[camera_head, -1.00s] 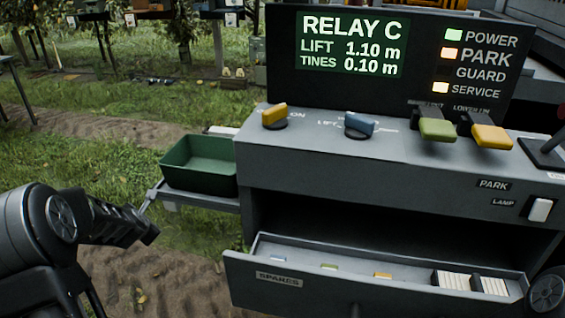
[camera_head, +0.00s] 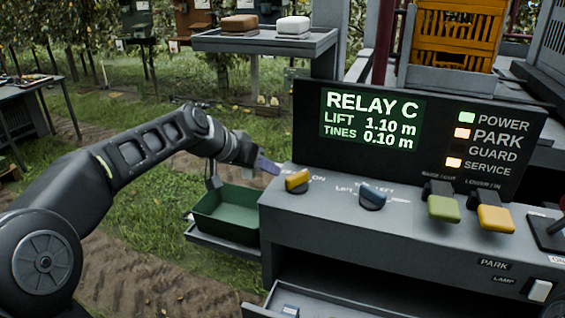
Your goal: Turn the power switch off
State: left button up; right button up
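The yellow rotary switch (camera_head: 297,181) sits at the left end of the grey console top (camera_head: 325,206). A label ending in "ON" shows beside it, partly hidden. The display panel (camera_head: 372,118) reads RELAY C, and the POWER lamp (camera_head: 467,118) is lit green. My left gripper (camera_head: 266,166) reaches in from the left, just left of the yellow switch and above the green bin (camera_head: 228,228). It looks apart from the switch. Its fingers are seen edge-on, so their opening is unclear. My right gripper is not in view.
A blue rotary switch (camera_head: 372,197) stands right of the yellow one, then green (camera_head: 444,207) and yellow (camera_head: 495,218) paddles. The display panel stands behind them. A shelf (camera_head: 262,41) with two blocks is above left. An open drawer (camera_head: 262,310) juts out below.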

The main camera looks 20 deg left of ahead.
aim_at(290, 177)
pick_arm(q)
jog(key=d+m, duration=0.1)
jog(key=s+d+r+m, duration=0.1)
jog(key=d+r+m+g, duration=0.1)
jog(key=m, duration=0.1)
jog(key=shift+s+d+h+p, duration=0.1)
jog(key=shift+s+h+p, duration=0.2)
jog(key=shift+h, duration=0.1)
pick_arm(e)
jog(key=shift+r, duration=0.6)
pick_arm(q)
jog(key=shift+f, duration=0.1)
jog(key=p+x, duration=0.1)
jog(key=x, duration=0.6)
jog(key=shift+w+d+f, duration=0.1)
jog(key=shift+w+f, duration=0.15)
jog(key=shift+f, duration=0.05)
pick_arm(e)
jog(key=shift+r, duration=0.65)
pick_arm(q)
jog(key=shift+c, duration=0.6)
grip_shut()
